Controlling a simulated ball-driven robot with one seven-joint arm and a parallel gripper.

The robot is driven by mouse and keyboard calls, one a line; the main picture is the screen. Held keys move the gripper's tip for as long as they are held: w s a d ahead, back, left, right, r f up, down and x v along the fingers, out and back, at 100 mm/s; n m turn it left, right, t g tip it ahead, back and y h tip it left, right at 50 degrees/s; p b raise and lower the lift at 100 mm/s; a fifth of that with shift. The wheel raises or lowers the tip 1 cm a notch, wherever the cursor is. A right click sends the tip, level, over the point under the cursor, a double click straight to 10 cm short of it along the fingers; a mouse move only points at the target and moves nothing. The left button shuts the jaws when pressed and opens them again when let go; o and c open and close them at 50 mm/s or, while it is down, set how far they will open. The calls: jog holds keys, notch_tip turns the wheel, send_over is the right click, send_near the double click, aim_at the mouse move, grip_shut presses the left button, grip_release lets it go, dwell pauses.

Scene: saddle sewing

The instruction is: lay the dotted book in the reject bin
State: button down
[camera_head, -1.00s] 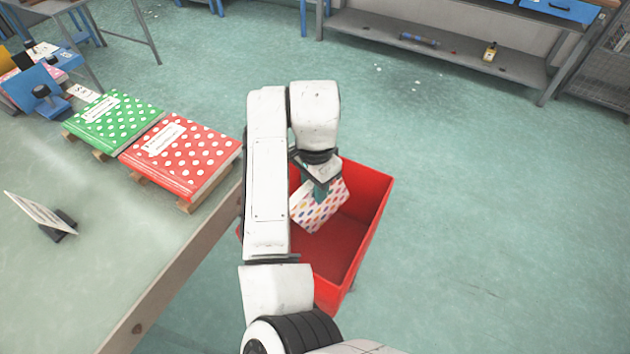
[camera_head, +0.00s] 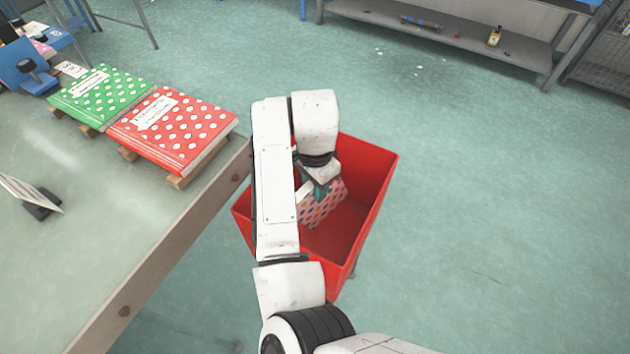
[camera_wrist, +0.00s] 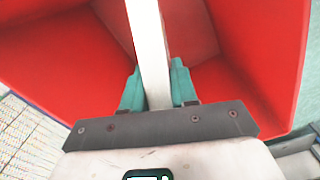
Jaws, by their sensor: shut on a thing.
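The dotted book (camera_head: 322,206), white with coloured dots, is held inside the red reject bin (camera_head: 372,215), below its rim. In the wrist view the book (camera_wrist: 148,45) shows edge-on as a pale strip between two teal fingers. My gripper (camera_head: 322,188) is shut on it; the wrist view shows the fingers (camera_wrist: 157,88) on either side. Red bin walls (camera_wrist: 265,50) surround the book there. My arm hides part of the bin and part of the book. I cannot tell whether the book touches the bin floor.
The table (camera_head: 150,245) stands left of the bin, close to its rim. The floor right of the bin is clear.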

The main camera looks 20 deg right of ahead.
jog(key=shift+f+b, duration=0.75)
jog(key=shift+f, duration=1.05)
jog(key=shift+c, duration=0.9)
grip_release()
notch_tip(320, 180, up, 14)
jog(key=p, duration=1.3)
